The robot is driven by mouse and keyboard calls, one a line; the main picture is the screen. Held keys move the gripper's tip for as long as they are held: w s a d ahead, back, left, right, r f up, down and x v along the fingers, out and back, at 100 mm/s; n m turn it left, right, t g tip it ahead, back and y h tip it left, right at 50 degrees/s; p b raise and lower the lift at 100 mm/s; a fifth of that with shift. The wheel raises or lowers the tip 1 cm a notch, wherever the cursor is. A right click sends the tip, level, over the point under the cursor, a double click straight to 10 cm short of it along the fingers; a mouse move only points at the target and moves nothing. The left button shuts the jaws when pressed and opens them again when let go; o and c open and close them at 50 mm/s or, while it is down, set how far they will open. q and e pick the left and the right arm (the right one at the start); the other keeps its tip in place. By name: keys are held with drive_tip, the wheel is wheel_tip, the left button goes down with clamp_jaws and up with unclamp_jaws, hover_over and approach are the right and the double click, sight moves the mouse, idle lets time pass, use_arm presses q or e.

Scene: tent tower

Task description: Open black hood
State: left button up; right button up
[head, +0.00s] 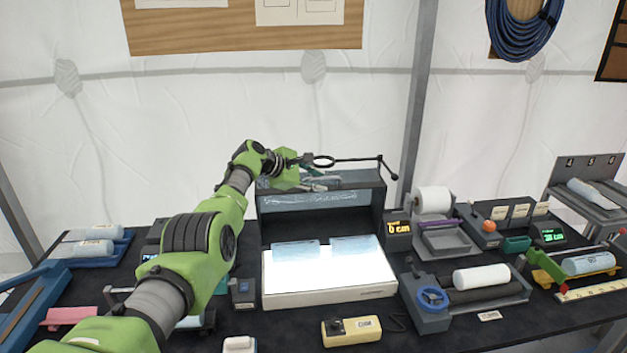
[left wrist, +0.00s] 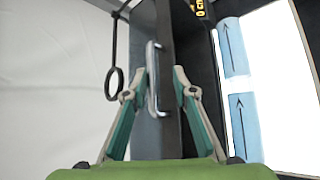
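The black hood (head: 378,205) stands at the back of the white light box (head: 330,297), behind its lit top. The lit top and two pale blue pouches on it are uncovered in the head view. My left gripper (head: 322,183) is at the hood's upper edge. In the left wrist view the hood (left wrist: 172,125) runs up the middle and carries a slim metal handle (left wrist: 154,78). My left gripper (left wrist: 160,72) is open, with its fingertips apart on either side of the handle. I cannot tell whether either fingertip touches it. My right gripper is not in view.
A thin rod with a ring (head: 323,161) reaches over the hood. A display box (head: 398,229) and a paper roll (head: 432,200) stand to the right. A roller device (head: 465,290) is at front right. A yellow device (head: 352,330) lies before the light box.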

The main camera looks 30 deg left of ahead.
use_arm(q)
drive_tip(key=v, duration=1.1)
drive_tip(key=shift+s+r, duration=0.15)
drive_tip(key=shift+s, duration=0.25)
